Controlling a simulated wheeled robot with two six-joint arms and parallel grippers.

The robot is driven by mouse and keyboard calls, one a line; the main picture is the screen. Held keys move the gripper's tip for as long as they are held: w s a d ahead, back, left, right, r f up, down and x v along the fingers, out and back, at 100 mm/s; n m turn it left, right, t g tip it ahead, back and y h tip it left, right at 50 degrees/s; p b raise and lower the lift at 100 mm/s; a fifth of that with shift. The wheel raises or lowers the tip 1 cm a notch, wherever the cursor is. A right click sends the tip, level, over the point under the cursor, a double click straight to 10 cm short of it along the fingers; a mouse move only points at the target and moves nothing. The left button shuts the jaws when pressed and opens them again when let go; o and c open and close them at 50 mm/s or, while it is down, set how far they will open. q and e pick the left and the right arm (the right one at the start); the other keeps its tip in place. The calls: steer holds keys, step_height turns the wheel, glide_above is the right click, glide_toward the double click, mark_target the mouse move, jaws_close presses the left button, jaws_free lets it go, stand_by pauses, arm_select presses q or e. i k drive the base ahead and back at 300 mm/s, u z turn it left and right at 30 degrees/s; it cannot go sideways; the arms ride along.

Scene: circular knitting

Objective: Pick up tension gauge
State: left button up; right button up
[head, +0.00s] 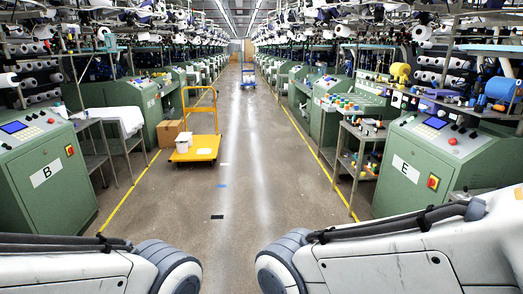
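I cannot make out a tension gauge in the head view; small items on the machines and carts are too tiny to identify. My two arms come in along the bottom edge, from the left and from the right, up to rounded joints. Neither gripper is in the picture, so what they hold is hidden.
A clear aisle (235,190) runs ahead between yellow lines. A yellow trolley (197,148) stands left of centre beside a cardboard box (169,133). Green machine B (42,172) is at left, green machine E (412,168) at right. A metal cart (357,148) with small coloured items stands beside E.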

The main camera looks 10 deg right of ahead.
mark_target(379, 123)
steer(key=u, duration=0.1)
steer(key=i, duration=5.9)
steer(key=z, duration=0.55)
steer(key=i, duration=1.35)
steer(key=z, duration=1.6)
steer(key=i, duration=0.95)
steer(key=z, duration=1.45)
steer(key=i, duration=1.25)
steer(key=z, duration=0.15)
